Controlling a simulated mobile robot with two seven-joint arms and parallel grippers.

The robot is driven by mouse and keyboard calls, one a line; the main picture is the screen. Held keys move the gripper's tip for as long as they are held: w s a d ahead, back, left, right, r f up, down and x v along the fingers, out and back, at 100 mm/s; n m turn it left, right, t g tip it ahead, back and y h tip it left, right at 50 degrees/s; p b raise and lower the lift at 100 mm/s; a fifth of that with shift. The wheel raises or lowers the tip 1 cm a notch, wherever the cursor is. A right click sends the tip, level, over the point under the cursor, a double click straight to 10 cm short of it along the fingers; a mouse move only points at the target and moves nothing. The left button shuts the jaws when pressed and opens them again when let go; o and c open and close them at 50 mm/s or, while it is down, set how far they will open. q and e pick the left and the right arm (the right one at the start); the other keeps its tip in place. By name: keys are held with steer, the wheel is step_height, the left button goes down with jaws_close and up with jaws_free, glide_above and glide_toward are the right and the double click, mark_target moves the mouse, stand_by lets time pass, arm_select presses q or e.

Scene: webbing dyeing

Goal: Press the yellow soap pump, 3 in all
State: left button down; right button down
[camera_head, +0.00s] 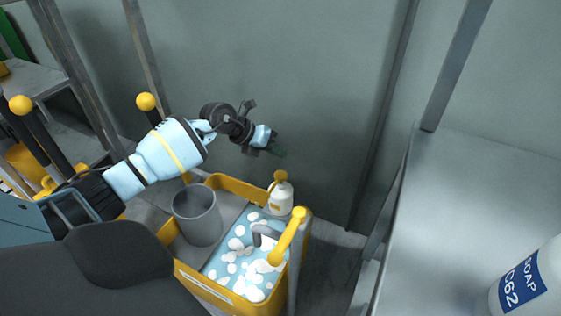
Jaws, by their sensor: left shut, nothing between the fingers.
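The soap pump is a small white bottle (280,201) with a yellow pump head (280,176). It stands upright at the back right corner of a yellow-rimmed basin (233,186). My left arm reaches in from the left, and my left gripper (279,153) is shut and empty. In the picture it sits just above the yellow head, with a gap between them; its exact height and depth over the pump are hard to tell. My right gripper is not in view.
A grey cylindrical container (198,216) stands in the basin beside a blue tray with white suds (238,262). A yellow lever (289,238) rises at the basin's right edge. A grey table (465,215) on the right carries a large soap bottle (527,285). A wall stands behind.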

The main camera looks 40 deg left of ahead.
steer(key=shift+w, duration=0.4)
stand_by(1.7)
